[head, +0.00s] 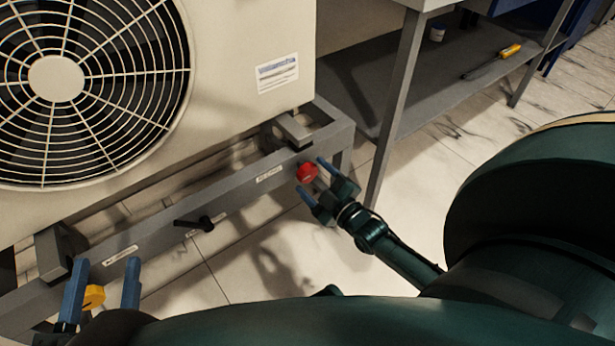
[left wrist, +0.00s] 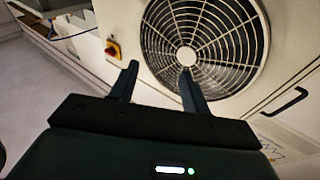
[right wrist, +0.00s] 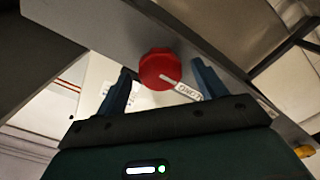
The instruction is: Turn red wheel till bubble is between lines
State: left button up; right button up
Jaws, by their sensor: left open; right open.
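The red wheel (head: 307,173) is a small round knob on the front of the grey frame rail, near its right end. My right gripper (head: 312,176) is open, with its fingertips on either side of the wheel. In the right wrist view, the red wheel (right wrist: 157,70) sits between the two fingers, with gaps visible beside it and a pale mark at its lower right edge. My left gripper (head: 106,263) is open near the rail's left end; a yellow knob (head: 93,297) appears between its fingers in the head view. I cannot make out a bubble or lines in any view.
The fan unit (head: 200,70) stands on the grey frame rail (head: 240,190). A black lever handle (head: 200,223) sticks out of the rail between the knobs. A grey bench (head: 395,110) with a lower shelf, holding a yellow-handled tool (head: 508,52), stands at the right.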

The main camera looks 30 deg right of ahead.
jog(key=shift+w+a+b, duration=0.15)
jog(key=shift+w+b, duration=0.2)
jog(key=shift+w, duration=1.05)
jog(key=c, duration=1)
jog(key=shift+o, duration=0.2)
jog(key=shift+n, duration=0.3)
